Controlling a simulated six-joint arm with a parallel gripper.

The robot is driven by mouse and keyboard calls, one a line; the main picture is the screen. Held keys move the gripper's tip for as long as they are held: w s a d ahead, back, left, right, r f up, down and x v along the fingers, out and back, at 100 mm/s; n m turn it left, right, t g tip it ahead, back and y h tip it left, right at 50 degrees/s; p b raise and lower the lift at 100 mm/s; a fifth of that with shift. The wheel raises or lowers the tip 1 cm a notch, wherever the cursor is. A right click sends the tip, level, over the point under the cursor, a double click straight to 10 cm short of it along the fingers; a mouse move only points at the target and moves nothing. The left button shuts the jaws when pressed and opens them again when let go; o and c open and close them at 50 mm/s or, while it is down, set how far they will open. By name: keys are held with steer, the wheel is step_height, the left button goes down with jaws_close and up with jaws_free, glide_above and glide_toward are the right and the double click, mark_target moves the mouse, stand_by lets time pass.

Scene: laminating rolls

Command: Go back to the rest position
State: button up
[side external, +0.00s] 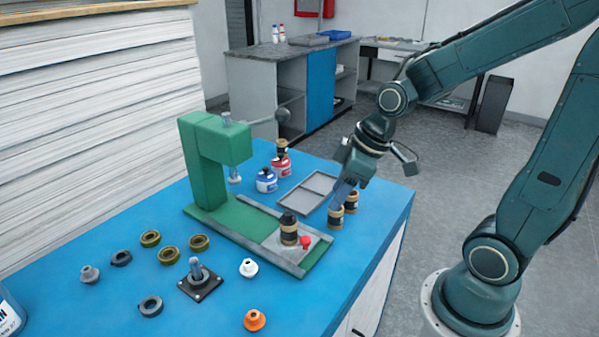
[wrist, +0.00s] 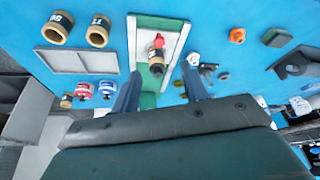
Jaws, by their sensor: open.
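My gripper (side external: 342,194) is open and empty in the side view. It hangs above the right part of the blue table, by two dark rolls with tan ends, the nearer roll (side external: 336,217) and the farther roll (side external: 351,203). In the wrist view its two fingers stand apart (wrist: 161,75). A similar dark roll (side external: 289,229) stands upright on the plate of the green press (side external: 215,165), beside a red knob (side external: 305,242). In the wrist view this roll (wrist: 157,67) shows between the fingers, apart from them.
A grey two-part tray (side external: 307,192) lies behind the rolls. A red-and-white jar (side external: 281,168) and a blue-and-white jar (side external: 266,183) stand by the press. Several rings, a black post base (side external: 199,283), a white part (side external: 249,268) and an orange part (side external: 255,320) lie in front.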

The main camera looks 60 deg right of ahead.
steer(key=s+a+r+m+t+h, duration=0.1)
steer(key=s+r+m, duration=0.3)
steer(key=s+r, duration=0.5)
steer(key=shift+s+a+r+t+h, duration=0.2)
steer(key=shift+s+t+h, duration=0.1)
steer(key=shift+s, duration=0.4)
stand_by(1.2)
